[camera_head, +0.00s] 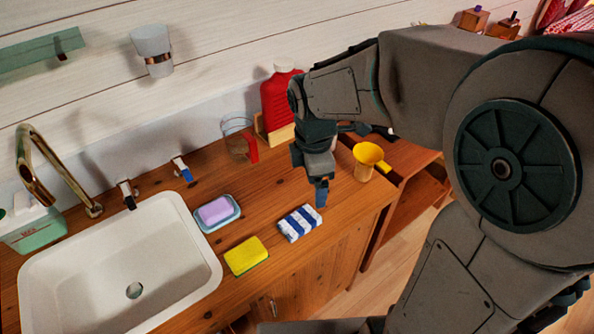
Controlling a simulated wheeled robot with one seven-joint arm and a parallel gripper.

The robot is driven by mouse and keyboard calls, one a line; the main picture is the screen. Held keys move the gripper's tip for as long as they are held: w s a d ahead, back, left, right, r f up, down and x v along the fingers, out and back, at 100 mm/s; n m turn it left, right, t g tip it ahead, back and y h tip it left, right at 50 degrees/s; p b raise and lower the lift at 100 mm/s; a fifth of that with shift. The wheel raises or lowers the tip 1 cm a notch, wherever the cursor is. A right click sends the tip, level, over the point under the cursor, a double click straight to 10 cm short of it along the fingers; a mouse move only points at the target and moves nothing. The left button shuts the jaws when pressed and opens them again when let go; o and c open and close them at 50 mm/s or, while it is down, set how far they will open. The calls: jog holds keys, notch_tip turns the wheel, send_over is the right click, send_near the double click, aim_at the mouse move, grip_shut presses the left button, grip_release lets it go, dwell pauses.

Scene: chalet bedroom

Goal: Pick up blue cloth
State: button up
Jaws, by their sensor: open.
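The blue cloth (300,223) is a small folded cloth with blue and white stripes. It lies flat on the wooden counter, near its front edge, right of the yellow sponge. My gripper (321,192) points down just above and to the right of the cloth's upper right corner. It is open and holds nothing. The view does not show clearly how far the fingertips are above the counter.
A yellow sponge (246,256) and a purple soap on a blue dish (231,224) lie left of the cloth. A white sink (70,281) is further left. A yellow cup (368,161) stands close right of my gripper. A red bottle (279,95) stands behind it.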

jog(key=w+a+f+n, duration=0.2)
jog(key=a+f+n, duration=0.1)
jog(key=n, duration=0.2)
jog(key=b, duration=0.1)
send_over(300, 219)
jog(key=shift+g, duration=0.3)
jog(key=f, duration=0.8)
jog(key=shift+a+f, duration=0.25)
jog(key=f, duration=0.5)
jog(key=shift+d+f+b, duration=0.15)
jog(key=shift+d+b, duration=0.05)
jog(key=shift+b, duration=0.1)
jog(key=c, duration=1.1)
jog(key=shift+c, duration=0.2)
jog(key=shift+r, duration=0.2)
